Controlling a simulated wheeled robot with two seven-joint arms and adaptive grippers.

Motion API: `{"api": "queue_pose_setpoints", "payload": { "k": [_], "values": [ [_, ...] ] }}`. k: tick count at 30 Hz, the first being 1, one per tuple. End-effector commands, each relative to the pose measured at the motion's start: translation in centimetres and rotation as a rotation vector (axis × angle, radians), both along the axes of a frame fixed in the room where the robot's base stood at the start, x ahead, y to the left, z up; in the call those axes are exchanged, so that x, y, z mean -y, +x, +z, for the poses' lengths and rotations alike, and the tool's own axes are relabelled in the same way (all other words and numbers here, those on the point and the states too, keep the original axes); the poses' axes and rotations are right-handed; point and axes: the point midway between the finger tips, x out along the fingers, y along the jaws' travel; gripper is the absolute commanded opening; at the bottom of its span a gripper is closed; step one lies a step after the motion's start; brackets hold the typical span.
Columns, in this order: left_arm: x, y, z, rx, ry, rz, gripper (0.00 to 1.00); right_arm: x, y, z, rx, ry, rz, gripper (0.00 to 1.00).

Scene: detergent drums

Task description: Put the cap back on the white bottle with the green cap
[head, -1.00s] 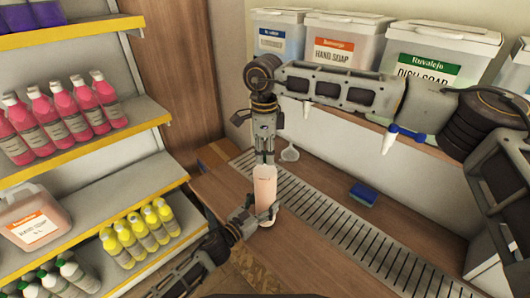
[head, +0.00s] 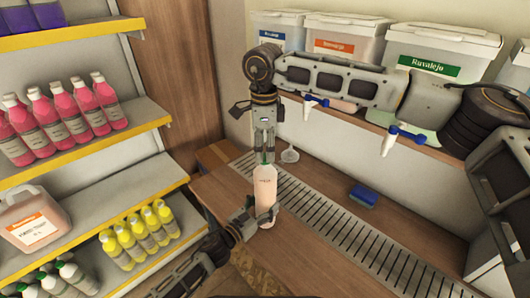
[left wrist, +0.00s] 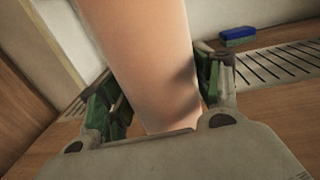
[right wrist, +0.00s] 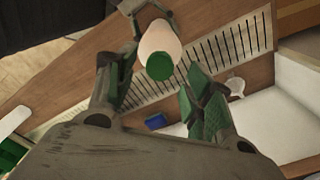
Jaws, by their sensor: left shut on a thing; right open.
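The pale pinkish-white bottle (head: 265,190) stands upright at the near edge of the wooden counter. My left gripper (head: 262,215) is shut around its lower body; the left wrist view shows the bottle (left wrist: 150,65) between the finger pads. The green cap (right wrist: 160,66) sits on the bottle's top, seen from above in the right wrist view. My right gripper (head: 264,155) is directly above the bottle, pointing down. Its fingers are open on either side of the cap, with gaps visible in the right wrist view. How tightly the cap is seated cannot be told.
A slotted metal drain (head: 335,222) runs along the counter. Soap drums (head: 440,55) with taps stand on a ledge behind. Shelves (head: 105,200) of bottles are at left.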

Motion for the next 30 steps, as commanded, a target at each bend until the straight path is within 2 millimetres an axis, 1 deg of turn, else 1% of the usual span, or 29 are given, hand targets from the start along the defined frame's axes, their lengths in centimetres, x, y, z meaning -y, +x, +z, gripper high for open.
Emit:
{"api": "queue_pose_setpoints", "payload": {
  "k": [3, 12, 18, 24, 30],
  "values": [
    [0.0, 0.0, 0.0, -0.001, 0.001, 0.0, 0.0, 0.0, 0.1, 1.8, 0.003, 0.001, -0.001, 0.52],
    [0.0, 0.0, 0.0, -0.001, 0.001, 0.0, 0.0, -0.1, 0.0, 6.2, 0.002, 0.0, -0.001, 0.52],
    [0.0, 0.0, 0.0, -0.001, 0.001, 0.0, 0.0, -0.1, 0.0, 8.5, 0.001, 0.0, -0.002, 0.52],
    [0.0, 0.0, 0.0, 0.0, 0.0, 0.0, 0.0, -0.1, 0.0, 9.3, 0.0, 0.0, -0.001, 0.52],
    [0.0, 0.0, 0.0, 0.0, 0.0, 0.0, 0.0, -0.1, 0.0, 9.4, 0.0, 0.0, -0.001, 0.52]
  ]
}}
